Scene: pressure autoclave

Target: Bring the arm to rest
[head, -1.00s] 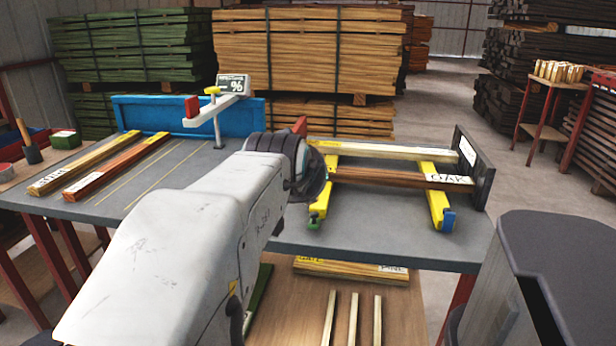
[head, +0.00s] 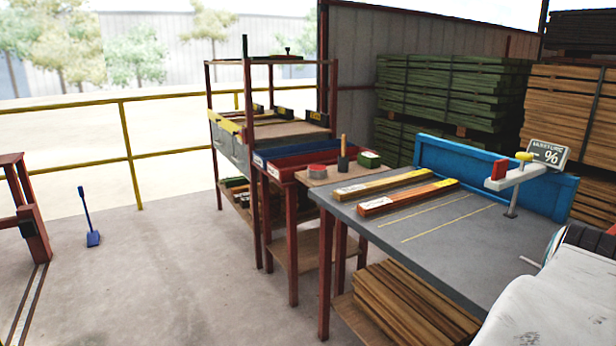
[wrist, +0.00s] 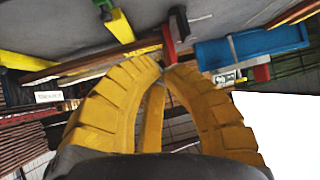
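My gripper (wrist: 160,68) shows in the wrist view, with ribbed yellow fingers that come together at the tips. It looks shut, and I see nothing held between the fingers. The grey bench top (wrist: 130,20) fills the upper part of this tilted view. My gripper is out of the head view, where only part of my white arm (head: 555,305) shows at the lower right, over the bench's right side. The gap between my fingertips and the bench cannot be judged.
The grey bench (head: 450,240) carries two labelled boards (head: 408,197), a blue backstop (head: 470,170) and a moisture meter (head: 548,152). A red-framed rack (head: 212,140) stands beyond it. A blue shovel (head: 90,222) stands on otherwise open floor at left. A yellow clamp (wrist: 20,60) shows in the wrist view.

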